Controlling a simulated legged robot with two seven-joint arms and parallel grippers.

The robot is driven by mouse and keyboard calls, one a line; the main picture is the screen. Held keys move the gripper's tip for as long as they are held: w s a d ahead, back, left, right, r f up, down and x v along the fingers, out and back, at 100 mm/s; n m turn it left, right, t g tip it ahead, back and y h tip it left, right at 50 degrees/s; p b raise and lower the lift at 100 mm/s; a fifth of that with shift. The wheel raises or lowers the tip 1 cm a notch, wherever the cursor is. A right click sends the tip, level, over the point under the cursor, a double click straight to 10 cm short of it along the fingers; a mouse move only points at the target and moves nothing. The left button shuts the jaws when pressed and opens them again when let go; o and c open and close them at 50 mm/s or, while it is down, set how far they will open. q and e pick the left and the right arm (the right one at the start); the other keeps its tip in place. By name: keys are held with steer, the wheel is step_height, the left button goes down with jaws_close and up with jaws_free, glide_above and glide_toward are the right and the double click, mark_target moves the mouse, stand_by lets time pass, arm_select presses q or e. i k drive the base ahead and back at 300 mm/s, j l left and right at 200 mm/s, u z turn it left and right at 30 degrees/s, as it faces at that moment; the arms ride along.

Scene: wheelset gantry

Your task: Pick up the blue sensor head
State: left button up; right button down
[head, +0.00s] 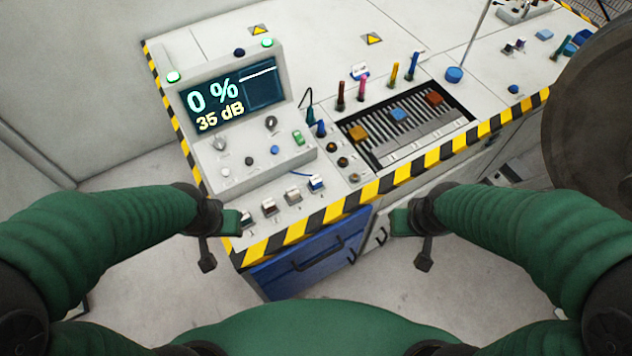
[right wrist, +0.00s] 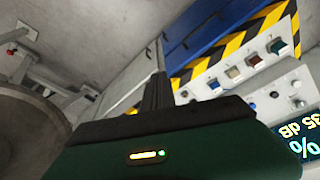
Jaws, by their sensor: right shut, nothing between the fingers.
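The blue block (head: 398,114), which looks like the blue sensor head, sits on a dark slatted rack (head: 425,133) in the console top. It lies between an orange-yellow block (head: 358,132) and a red-brown block (head: 435,98). My left gripper (head: 207,258) looks shut and empty, in front of the console's front left corner. My right gripper (head: 424,262) is shut and empty, in front of the console's front edge and well apart from the blue block. Its dark fingers also show in the right wrist view (right wrist: 157,92), where the rack is out of view.
A display box (head: 238,105) reading 0 % and 35 dB stands left of the rack. Several coloured upright pegs (head: 361,88) stand behind the rack. Switches (head: 292,195) line the striped front edge (head: 350,205). A large dark disc (head: 590,120) stands at the right.

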mark_target(315, 180)
steer(key=i+l+u, duration=0.1)
steer(key=u, duration=0.4)
steer(key=l+u, duration=0.45)
steer(key=i+l+u, duration=0.1)
steer(key=u, duration=0.4)
